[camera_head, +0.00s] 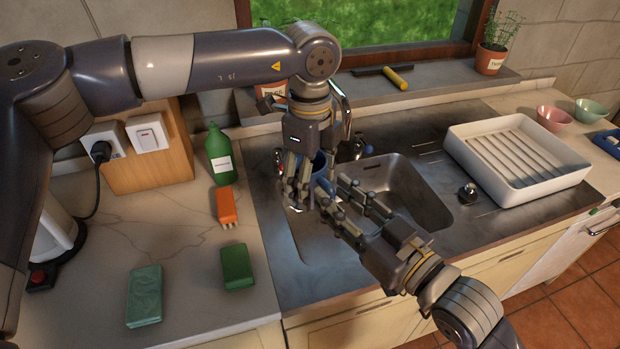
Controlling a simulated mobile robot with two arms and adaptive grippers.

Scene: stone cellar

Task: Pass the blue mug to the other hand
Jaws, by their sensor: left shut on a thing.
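The blue mug (320,165) is above the left part of the sink, mostly hidden by the grippers. My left gripper (296,198) reaches down from above and is shut on the blue mug at its left side. My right gripper (332,192) comes in from the lower right. Its two fingers are spread apart, with their tips close to the mug. I cannot tell whether they touch it.
A white dish rack (470,150) stands right of the sink basin (415,195). A green bottle (219,158), an orange brush (226,206) and green sponges (146,294) (237,266) are on the left counter. Bowls (553,118) (590,112) stand at the far right.

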